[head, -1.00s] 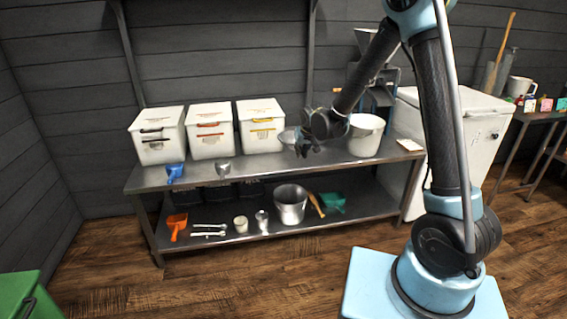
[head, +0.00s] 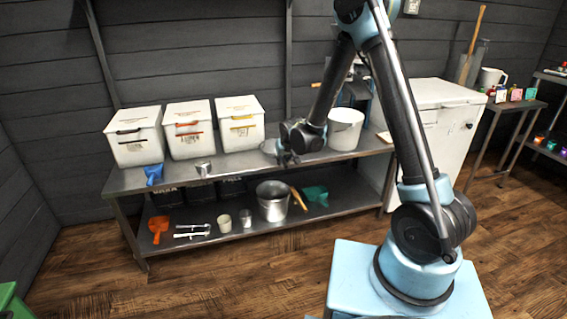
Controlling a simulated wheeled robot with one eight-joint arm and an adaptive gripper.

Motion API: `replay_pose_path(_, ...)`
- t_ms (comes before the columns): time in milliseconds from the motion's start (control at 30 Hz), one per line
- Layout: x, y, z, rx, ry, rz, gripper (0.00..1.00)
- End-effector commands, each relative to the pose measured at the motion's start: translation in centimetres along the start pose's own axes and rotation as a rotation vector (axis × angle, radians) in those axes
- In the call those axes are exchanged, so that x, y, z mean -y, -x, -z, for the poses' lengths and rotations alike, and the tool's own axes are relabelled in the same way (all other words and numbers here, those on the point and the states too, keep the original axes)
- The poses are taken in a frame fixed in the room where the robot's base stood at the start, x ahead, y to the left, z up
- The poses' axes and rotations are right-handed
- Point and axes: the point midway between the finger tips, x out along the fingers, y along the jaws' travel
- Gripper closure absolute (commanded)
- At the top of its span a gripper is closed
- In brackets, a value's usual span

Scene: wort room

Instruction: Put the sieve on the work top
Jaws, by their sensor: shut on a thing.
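The sieve (head: 268,147) is a pale, round shape just right of the white bins, partly hidden by my gripper. I cannot tell whether the sieve touches the top. My arm reaches in from the right and hides part of the bench there.
Three white lidded bins (head: 187,129), a blue scoop (head: 154,174) and a metal cup (head: 205,170) stand left on the top. A white bucket (head: 346,130) stands right. The lower shelf holds a metal pot (head: 273,203) and several tools. A white chest (head: 432,115) stands beyond.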

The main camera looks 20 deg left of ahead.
Motion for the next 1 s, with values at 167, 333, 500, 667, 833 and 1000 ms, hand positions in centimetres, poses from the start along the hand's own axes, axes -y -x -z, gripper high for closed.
replay_pose_path(167, 0.0, -0.1, -0.1, 0.0, 0.0, 0.0, 0.8)
replay_pose_path(333, 0.1, -0.1, -0.1, 0.0, 0.001, 0.001, 0.66)
replay_pose_path(500, 0.1, -0.1, -0.1, 0.0, 0.002, 0.001, 0.66)
replay_pose_path(667, 0.2, 0.3, 0.0, 0.0, 0.002, 0.001, 0.66)
replay_pose_path(833, 0.2, 1.8, 0.0, 0.0, 0.002, 0.001, 0.66)
replay_pose_path(1000, 0.2, 3.9, 0.0, 0.0, 0.002, 0.002, 0.66)
